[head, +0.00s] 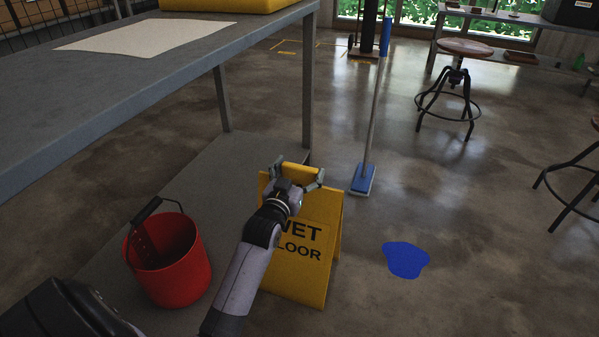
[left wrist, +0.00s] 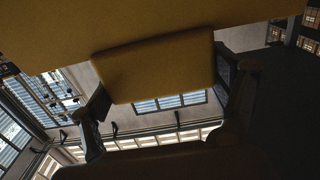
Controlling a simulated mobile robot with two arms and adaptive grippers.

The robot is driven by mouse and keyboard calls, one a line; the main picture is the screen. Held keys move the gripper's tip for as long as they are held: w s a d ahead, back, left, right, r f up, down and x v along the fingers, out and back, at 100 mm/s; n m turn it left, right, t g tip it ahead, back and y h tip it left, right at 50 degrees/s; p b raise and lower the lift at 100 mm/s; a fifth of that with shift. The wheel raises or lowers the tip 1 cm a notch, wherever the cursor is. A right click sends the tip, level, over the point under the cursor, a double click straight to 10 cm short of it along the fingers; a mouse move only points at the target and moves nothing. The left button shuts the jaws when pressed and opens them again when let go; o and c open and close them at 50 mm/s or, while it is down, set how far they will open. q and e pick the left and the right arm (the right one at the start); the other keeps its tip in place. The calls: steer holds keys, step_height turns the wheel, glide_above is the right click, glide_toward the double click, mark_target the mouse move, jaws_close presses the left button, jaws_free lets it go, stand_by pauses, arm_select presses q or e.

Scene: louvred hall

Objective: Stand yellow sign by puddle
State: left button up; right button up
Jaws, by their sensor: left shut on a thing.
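The yellow wet floor sign (head: 300,280) is upright with its two panels spread apart at the front, left of the blue puddle (head: 405,259) and apart from it. My left gripper (head: 298,173) is shut on the sign's top edge, one finger on each side. My wrist hides part of the sign's lettering. In the left wrist view the sign's yellow top (left wrist: 155,65) sits between the two fingers (left wrist: 160,105). I cannot tell whether the sign's feet touch the surface below. My right gripper is not in view.
A red bucket (head: 168,262) stands left of the sign on the grey lower shelf (head: 245,150) of a workbench (head: 130,85). A blue broom (head: 363,180) stands behind the puddle. Stools (head: 465,48) stand at the right. Floor around the puddle is clear.

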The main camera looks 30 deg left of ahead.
arm_select(q)
steer(key=shift+r, duration=0.1)
steer(key=o, duration=1.9)
